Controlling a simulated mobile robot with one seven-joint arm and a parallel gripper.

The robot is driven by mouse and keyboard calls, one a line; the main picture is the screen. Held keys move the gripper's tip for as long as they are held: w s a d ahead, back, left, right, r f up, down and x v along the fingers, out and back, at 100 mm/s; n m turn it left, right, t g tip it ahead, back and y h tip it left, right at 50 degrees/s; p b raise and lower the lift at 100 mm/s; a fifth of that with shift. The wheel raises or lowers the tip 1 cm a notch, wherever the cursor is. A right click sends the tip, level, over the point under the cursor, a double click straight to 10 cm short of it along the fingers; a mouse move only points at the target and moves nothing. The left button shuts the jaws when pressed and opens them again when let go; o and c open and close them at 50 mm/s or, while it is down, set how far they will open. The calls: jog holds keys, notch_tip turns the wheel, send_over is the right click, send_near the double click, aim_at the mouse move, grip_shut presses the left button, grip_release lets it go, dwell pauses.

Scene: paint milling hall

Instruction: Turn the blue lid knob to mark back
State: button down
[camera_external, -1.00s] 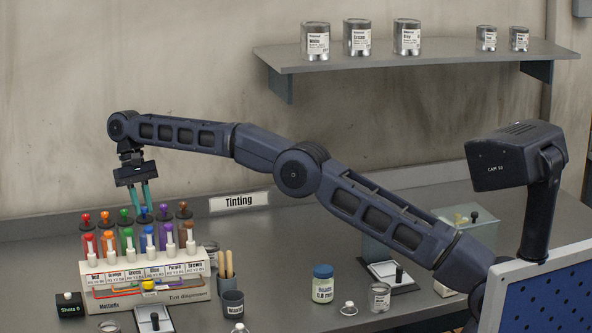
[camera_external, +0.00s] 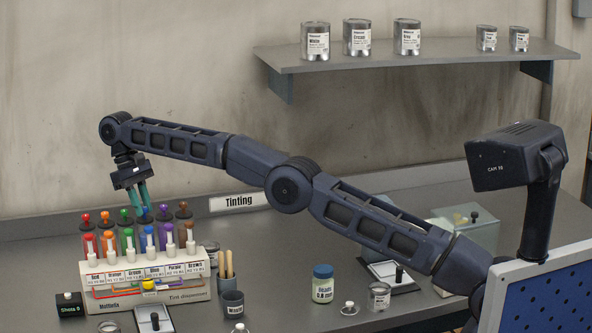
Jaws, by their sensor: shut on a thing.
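The tint dispenser (camera_external: 120,292) stands at the left of the bench, with a row of coloured tubes and coloured lid knobs behind them. The blue lid knob (camera_external: 146,219) is at the back, above and behind the blue tube (camera_external: 150,238). My gripper (camera_external: 143,203) points down with its teal fingers shut on the blue lid knob, whose top is mostly hidden between them. The marks around the knob are too small to read.
The green knob (camera_external: 125,214) and purple knob (camera_external: 164,210) stand close on either side. A wall shelf (camera_external: 420,53) holds several cans.

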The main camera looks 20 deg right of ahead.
jog(key=c, duration=1.3)
grip_release()
jog(key=shift+m, duration=0.3)
